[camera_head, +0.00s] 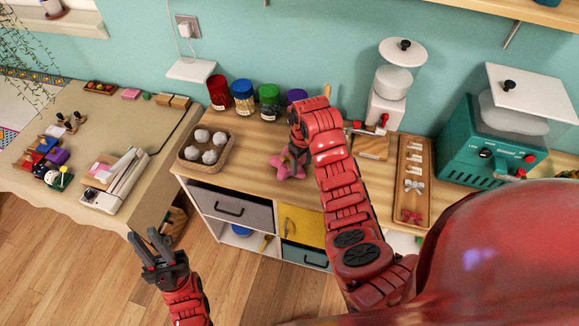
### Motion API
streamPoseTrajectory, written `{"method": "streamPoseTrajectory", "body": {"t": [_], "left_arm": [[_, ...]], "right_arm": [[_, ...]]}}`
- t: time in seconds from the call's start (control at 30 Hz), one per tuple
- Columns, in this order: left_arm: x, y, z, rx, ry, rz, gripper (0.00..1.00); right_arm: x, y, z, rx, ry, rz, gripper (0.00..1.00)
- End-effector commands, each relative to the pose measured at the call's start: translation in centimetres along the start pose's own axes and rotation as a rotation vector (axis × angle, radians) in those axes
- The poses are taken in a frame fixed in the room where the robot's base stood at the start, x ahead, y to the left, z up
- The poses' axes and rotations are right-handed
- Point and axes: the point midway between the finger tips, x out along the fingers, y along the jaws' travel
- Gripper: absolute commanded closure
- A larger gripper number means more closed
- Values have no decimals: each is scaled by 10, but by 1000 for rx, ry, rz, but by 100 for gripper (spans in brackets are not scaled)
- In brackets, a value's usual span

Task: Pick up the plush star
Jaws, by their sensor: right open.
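The pink plush star (288,166) lies on the wooden counter, near its front edge and above the drawers. My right gripper (293,156) is over the star, pointing down, with its dark fingers at the star's upper right. It is open; the red wrist and arm hide part of the fingers and the counter behind. I cannot tell whether the fingers touch the star. My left gripper (144,236) is open and empty, low over the floor at the left, well apart from the star.
Several colored jars (244,97) line the wall behind. A long tray with bows (412,183) and a teal machine (492,142) are at right. The lower table (100,115) at left holds small items.

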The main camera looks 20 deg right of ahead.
Motion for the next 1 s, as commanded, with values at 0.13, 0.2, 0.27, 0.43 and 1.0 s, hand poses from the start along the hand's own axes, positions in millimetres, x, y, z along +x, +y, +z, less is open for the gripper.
{"method": "streamPoseTrajectory", "body": {"t": [0.13,0.2,0.27,0.43,1.0], "left_arm": [[12,-1,-2,0,0,0,75],[19,-1,-3,0,0,0,75],[24,-1,-4,0,0,0,75],[30,-2,-5,0,0,0,75],[32,-2,-5,0,0,0,75]], "right_arm": [[5,-1,-1,-2,-1,-1,35],[13,-1,1,1,-7,-3,35],[20,0,-1,-1,-2,0,35],[39,0,-1,0,-1,-3,35],[51,1,-1,0,2,2,62]]}}
